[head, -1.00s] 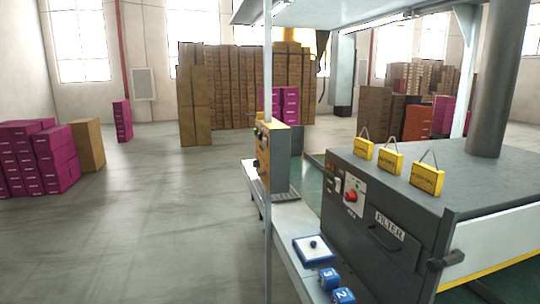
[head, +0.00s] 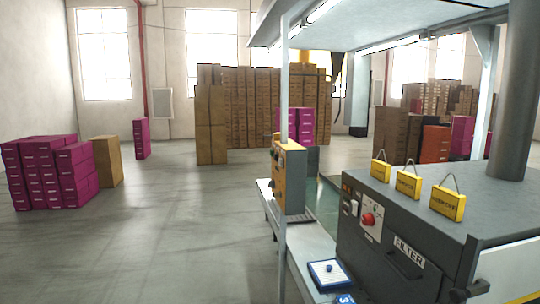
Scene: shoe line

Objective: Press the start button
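A yellow control box (head: 290,178) is mounted by a thin white post on the work line, right of the picture's middle. Small buttons show on its left face, too small to tell which is the start button. A dark grey machine (head: 400,225) marked FILTER stands to the right, with a red knob (head: 368,219) on a light plate and small switches on its front. Neither of my grippers is in view.
A blue-and-white pad (head: 327,274) with a small blue knob lies on the white ledge (head: 300,245). Yellow tags (head: 408,183) stand on the machine. Magenta boxes (head: 60,175) and a brown carton (head: 107,161) stand at left. The grey floor (head: 180,235) between is clear.

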